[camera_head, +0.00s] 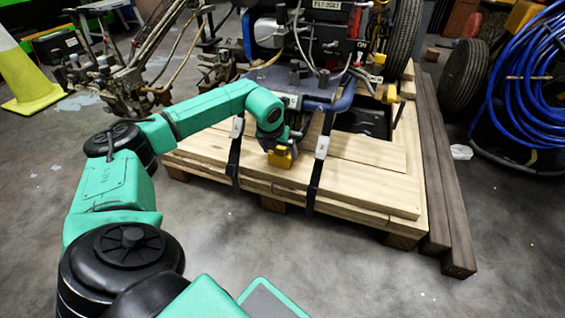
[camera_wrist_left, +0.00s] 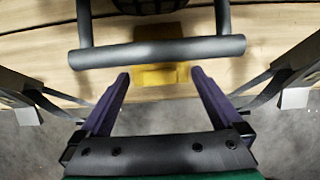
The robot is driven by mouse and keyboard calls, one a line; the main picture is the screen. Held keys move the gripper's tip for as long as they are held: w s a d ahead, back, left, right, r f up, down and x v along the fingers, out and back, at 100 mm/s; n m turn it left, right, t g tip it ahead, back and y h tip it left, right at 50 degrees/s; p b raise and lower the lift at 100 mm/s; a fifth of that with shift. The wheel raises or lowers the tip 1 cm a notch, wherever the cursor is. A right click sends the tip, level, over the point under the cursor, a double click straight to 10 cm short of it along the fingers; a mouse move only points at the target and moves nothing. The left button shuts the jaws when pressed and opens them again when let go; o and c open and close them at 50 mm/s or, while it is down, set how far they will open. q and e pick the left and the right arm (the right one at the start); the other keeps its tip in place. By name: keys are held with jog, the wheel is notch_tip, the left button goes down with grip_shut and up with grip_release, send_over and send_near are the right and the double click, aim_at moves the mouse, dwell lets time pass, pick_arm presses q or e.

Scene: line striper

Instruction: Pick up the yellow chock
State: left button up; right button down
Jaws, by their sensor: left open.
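The yellow chock (camera_head: 281,158) sits on the wooden pallet boards (camera_head: 345,184), below the front of the line striper. My left gripper (camera_head: 277,148) is right at it, and the arm's end hides part of the chock in the head view. In the left wrist view the chock (camera_wrist_left: 160,75) lies ahead, between and just beyond the two fingertips (camera_wrist_left: 158,76). The fingers are apart and nothing is held between them. A dark bar (camera_wrist_left: 158,51) crosses over the chock in this view and hides part of it. My right gripper is not in view.
The line striper (camera_head: 300,50) stands on the pallet. Two dark straps (camera_head: 318,165) run down the boards on either side of the chock. Dark beams (camera_head: 440,190) lie at the pallet's right. A blue hose coil (camera_head: 525,85) is far right. Floor in front is clear.

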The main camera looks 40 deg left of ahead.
pick_arm(q)
jog(key=shift+w+f, duration=0.2)
jog(key=shift+f, duration=0.25)
jog(key=shift+r, duration=0.2)
jog(key=c, duration=1.6)
